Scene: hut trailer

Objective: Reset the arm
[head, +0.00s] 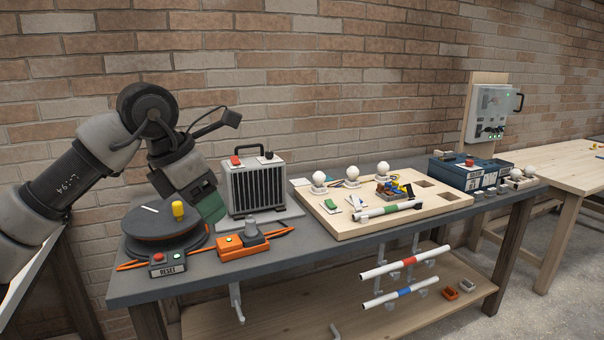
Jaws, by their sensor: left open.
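My left arm reaches in from the left, and its gripper (208,205) points down over the left part of the grey table. It is open and empty, with a green pad showing; the far finger is mostly hidden. A small grey box labelled RESET (168,270), with a red button and a small green light, sits at the table's front left edge. The gripper is above it, to its right and behind, not touching it. Just left of the gripper a round dark disc (150,224) with a yellow knob (178,210) sits behind the box. My right gripper is not in view.
An orange switch box (242,247) with a grey knob stands right of the RESET box. Behind it is a grey finned unit (256,184). A wooden board (330,230) with white bulbs and a blue box (468,172) fill the right. A brick wall closes the back.

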